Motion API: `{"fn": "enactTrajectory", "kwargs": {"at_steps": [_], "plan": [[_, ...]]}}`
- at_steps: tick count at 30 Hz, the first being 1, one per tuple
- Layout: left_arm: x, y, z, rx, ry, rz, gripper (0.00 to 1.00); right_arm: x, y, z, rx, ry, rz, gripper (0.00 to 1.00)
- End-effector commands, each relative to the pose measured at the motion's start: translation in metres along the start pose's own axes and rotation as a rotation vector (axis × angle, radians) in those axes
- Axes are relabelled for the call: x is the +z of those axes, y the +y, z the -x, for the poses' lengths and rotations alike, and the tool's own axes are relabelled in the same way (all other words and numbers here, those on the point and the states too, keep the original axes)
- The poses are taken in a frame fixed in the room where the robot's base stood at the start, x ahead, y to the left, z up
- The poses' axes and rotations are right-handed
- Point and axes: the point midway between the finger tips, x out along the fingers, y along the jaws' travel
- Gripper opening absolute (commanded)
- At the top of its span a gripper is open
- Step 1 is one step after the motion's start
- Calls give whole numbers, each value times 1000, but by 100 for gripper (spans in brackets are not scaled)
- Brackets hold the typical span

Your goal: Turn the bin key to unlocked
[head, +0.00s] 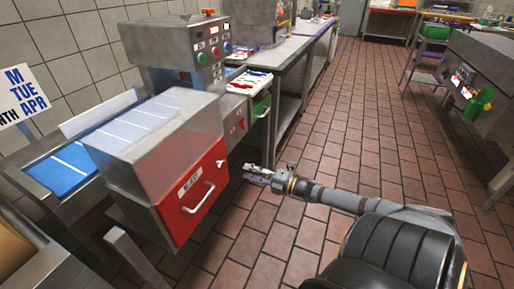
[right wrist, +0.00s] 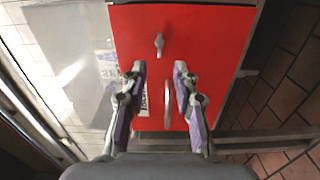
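The red bin front (head: 190,195) is on the near side of the machine, with a white label and a pale handle (head: 198,198). The small bin key (head: 221,163) sticks out near its upper right corner. In the right wrist view the key (right wrist: 159,43) is upright in the picture, above the handle (right wrist: 167,103) on the red panel (right wrist: 210,60). My right gripper (head: 252,174) is open and empty, to the right of the key and apart from it. In the right wrist view its fingertips (right wrist: 159,68) are spread just below the key. My left gripper is not in view.
A clear cover (head: 150,125) stands above the bin. A control box (head: 185,50) with buttons stands behind. A green bin (head: 261,107) is farther along the counter. Grey machinery (head: 485,70) stands at far right. The tiled floor (head: 340,110) between is clear.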

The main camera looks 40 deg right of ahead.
Motion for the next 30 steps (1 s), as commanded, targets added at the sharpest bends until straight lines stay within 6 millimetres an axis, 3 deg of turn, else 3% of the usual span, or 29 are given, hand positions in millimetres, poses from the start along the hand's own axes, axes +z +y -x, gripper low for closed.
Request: {"fn": "enactTrajectory", "kwargs": {"at_steps": [7,26,29,30], "plan": [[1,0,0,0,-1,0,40,0,0,22,-1,1,-1,29],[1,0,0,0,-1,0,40,1,-1,25,0,-5,-4,29],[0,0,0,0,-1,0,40,10,-20,31,-33,-59,-52,29],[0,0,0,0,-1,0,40,18,-36,37,-62,-107,-97,29]]}}
